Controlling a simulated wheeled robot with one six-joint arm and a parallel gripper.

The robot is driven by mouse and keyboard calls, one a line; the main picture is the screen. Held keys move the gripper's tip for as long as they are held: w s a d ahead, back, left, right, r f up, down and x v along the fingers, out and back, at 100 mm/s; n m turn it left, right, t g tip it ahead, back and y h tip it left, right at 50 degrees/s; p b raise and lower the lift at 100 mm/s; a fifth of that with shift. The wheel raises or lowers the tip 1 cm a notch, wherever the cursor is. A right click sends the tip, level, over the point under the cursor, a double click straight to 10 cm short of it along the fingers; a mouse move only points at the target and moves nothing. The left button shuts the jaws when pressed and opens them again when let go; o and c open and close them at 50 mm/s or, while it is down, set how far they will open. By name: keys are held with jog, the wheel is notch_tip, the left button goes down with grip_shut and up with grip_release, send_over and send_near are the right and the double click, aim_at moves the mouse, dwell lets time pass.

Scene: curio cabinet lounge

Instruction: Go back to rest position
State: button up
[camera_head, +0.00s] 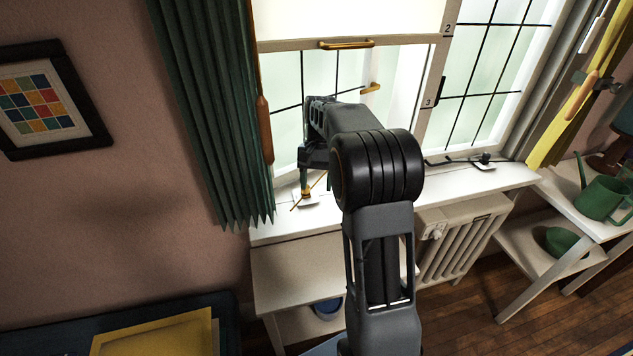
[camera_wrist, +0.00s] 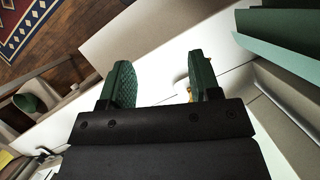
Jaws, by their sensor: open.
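My gripper (camera_head: 314,182) hangs over the white windowsill (camera_head: 283,227) at the left side of the window. In the wrist view my gripper (camera_wrist: 160,78) has its two green fingers apart, with only the pale sill surface between them. A small brass piece with a thin rod (camera_head: 306,191) stands on a white plate on the sill, close to the fingers. A bit of brass shows beside the right finger in the wrist view (camera_wrist: 187,90), partly hidden by it. My arm reaches up and forward to the window.
A dark green curtain (camera_head: 205,110) hangs left of my gripper, with a wooden-handled cord (camera_head: 264,128) at its edge. A radiator (camera_head: 465,238) is below the sill. A green watering can (camera_head: 602,198) stands on the right shelf.

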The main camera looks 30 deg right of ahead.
dwell(0.3)
jog(key=s+a+n+t+h, duration=0.1)
jog(key=s+a+n+t, duration=0.2)
jog(key=s, duration=0.5)
jog(key=s+a+n+t+h, duration=0.1)
jog(key=s+a+n+t, duration=0.2)
jog(key=s+a, duration=0.3)
jog(key=shift+s+a+r+n+t+h, duration=0.15)
jog(key=shift+s+a+n+t+h, duration=0.15)
jog(key=shift+s+t, duration=0.75)
jog(key=shift+s+g, duration=0.25)
jog(key=shift+c, duration=0.2)
dwell(0.6)
